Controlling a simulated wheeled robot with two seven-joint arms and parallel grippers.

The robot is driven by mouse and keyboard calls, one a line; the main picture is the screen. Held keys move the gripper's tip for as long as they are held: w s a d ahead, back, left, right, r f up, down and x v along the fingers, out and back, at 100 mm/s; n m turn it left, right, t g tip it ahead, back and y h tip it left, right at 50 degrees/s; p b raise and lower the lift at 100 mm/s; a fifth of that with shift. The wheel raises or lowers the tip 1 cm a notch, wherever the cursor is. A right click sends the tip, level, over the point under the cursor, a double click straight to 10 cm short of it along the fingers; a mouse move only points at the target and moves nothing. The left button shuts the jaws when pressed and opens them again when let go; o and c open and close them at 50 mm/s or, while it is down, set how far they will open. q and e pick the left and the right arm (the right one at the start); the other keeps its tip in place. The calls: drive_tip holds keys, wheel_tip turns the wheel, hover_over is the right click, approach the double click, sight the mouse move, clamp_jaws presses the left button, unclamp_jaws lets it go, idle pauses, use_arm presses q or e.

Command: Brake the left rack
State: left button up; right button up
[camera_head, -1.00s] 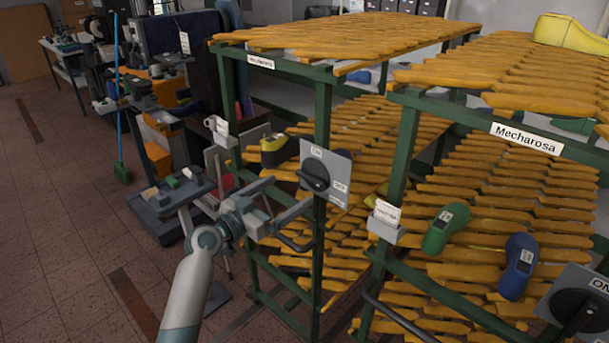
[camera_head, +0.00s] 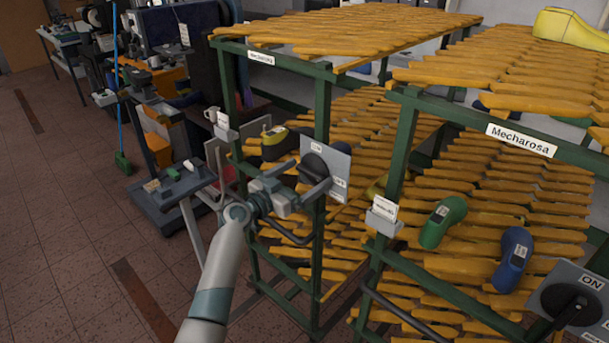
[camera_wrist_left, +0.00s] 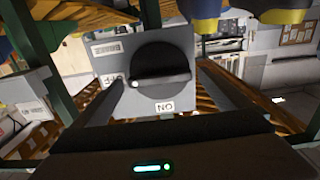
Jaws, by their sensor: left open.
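The left rack has a green frame (camera_head: 322,125) and shelves of orange shoe lasts. A grey plate (camera_head: 341,172) on its front post carries a black rotary knob (camera_head: 315,166) and ON and OFF labels. In the left wrist view the knob (camera_wrist_left: 162,72) has a bar lying level, with a white dot at its left end, on the OFF label's side. My left gripper (camera_head: 308,186) is open in front of the plate. Its fingers (camera_wrist_left: 162,78) lie either side of the knob in that view; contact cannot be told. My right gripper is not in view.
A second green rack labelled Mecharosa (camera_head: 522,140) stands at right with its own knob plate (camera_head: 570,300). A black bar handle (camera_head: 288,233) sits below the left knob. A cart (camera_head: 172,195) stands behind my left arm.

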use_arm(q)
drive_tip(key=c, duration=1)
drive_tip(key=shift+c, duration=0.2)
drive_tip(key=shift+n+b, duration=0.3)
drive_tip(key=shift+b, duration=0.05)
drive_tip(key=n+b, duration=0.1)
drive_tip(key=n, duration=0.1)
drive_tip(key=shift+f+n, duration=0.1)
drive_tip(key=shift+n, duration=0.2)
drive_tip(key=n+b, duration=0.1)
drive_tip(key=n, duration=0.2)
drive_tip(key=shift+w+a, duration=0.1)
drive_tip(key=n, duration=0.6)
drive_tip(key=n+p, duration=0.1)
drive_tip(key=n, duration=0.4)
drive_tip(key=shift+a+f+n, duration=0.1)
drive_tip(key=shift+n, duration=0.3)
